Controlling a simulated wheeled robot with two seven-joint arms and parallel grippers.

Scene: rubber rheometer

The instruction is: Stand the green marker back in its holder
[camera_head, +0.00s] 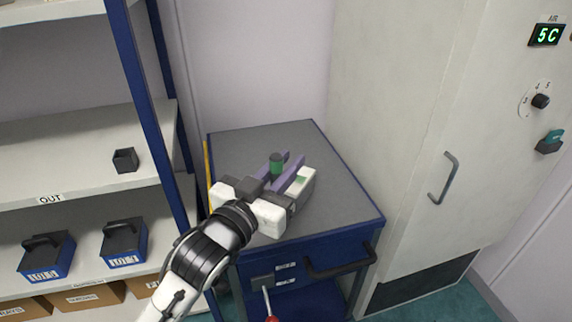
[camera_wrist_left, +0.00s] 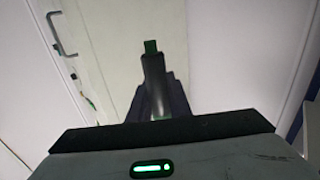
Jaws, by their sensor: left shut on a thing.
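The green marker (camera_head: 276,163) is held upright between the purple fingers of my left gripper (camera_head: 290,163), which is shut on it above the grey cart top. In the left wrist view the marker's green end (camera_wrist_left: 151,47) and dark grey body (camera_wrist_left: 153,70) stick out past the fingers (camera_wrist_left: 158,98). A small dark square open-topped cup (camera_head: 125,160), which looks like the holder, stands on the shelf marked OUT at the left, well apart from the gripper. My right gripper is not in view.
The blue cart (camera_head: 345,165) has a bare grey top and a dark handle (camera_head: 342,262). A blue shelf post (camera_head: 143,95) stands between cart and cup. The OUT shelf (camera_head: 60,150) is otherwise mostly clear. Blue lot boxes (camera_head: 125,243) stand below. A tall pale cabinet (camera_head: 400,120) is at right.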

